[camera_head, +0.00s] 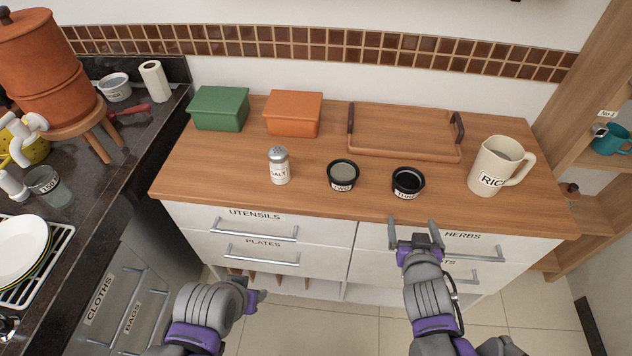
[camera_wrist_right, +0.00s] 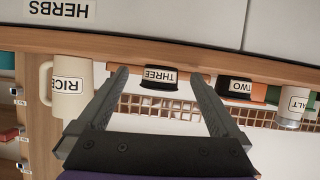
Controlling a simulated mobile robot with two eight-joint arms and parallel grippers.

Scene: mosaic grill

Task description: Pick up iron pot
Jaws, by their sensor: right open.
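Two small black pots stand near the front edge of the wooden counter top; I cannot tell whether either is iron. The pot labelled THREE (camera_head: 408,182) looks empty and dark inside. The pot labelled TWO (camera_head: 342,175) holds something grey. My right gripper (camera_head: 416,226) is open and empty, in front of the drawers and below the THREE pot, apart from it. In the right wrist view, which is upside down, the THREE pot (camera_wrist_right: 158,78) shows between the spread fingers, some way beyond them. My left gripper (camera_head: 254,299) is low in front of the cabinet, its fingers unclear.
A salt shaker (camera_head: 278,166) stands left of the pots and a cream RICE jug (camera_head: 497,166) to the right. A wooden tray (camera_head: 405,154) lies behind, beside an orange box (camera_head: 293,112) and a green box (camera_head: 219,107). Drawer handles (camera_head: 378,236) stick out near my right gripper.

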